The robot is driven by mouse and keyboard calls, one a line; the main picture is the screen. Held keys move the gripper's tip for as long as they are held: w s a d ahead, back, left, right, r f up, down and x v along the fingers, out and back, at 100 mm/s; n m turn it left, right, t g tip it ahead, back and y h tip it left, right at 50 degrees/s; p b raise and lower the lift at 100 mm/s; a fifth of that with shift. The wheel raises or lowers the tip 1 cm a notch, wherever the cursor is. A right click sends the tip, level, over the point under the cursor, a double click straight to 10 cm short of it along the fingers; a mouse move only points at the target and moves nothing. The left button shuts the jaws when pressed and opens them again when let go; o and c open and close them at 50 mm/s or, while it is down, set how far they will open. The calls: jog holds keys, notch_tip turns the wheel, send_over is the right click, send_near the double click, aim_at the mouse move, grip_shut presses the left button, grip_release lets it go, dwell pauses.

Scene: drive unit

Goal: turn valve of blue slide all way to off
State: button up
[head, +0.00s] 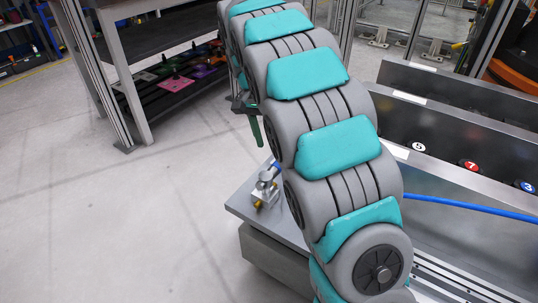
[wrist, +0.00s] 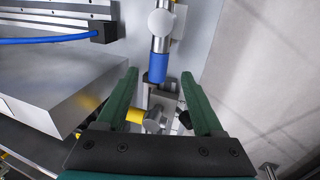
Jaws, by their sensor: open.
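The valve is a small metal fitting with a blue part (head: 275,166) and a brass-yellow end, on the corner of a grey metal plate (head: 238,206) in the head view. In the wrist view, its blue sleeve (wrist: 158,68) sits on a silver tube, above a grey body with a yellow fitting (wrist: 135,115). My gripper (wrist: 160,74) is open, with its green fingers to the left and right of the valve and the blue sleeve near their tips. I see no contact. In the head view my arm hides most of my gripper (head: 255,131).
A blue hose (head: 470,207) runs right from behind my arm; it also shows in the wrist view (wrist: 45,39), ending at a black block (wrist: 103,32). A metal box (wrist: 75,90) stands left of my gripper. Numbered discs (head: 469,165) line the panel at right. Floor at left is clear.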

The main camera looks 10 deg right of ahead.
aim_at(275, 163)
jog(key=shift+x, duration=3.85)
jog(key=shift+s, duration=0.1)
grip_shut()
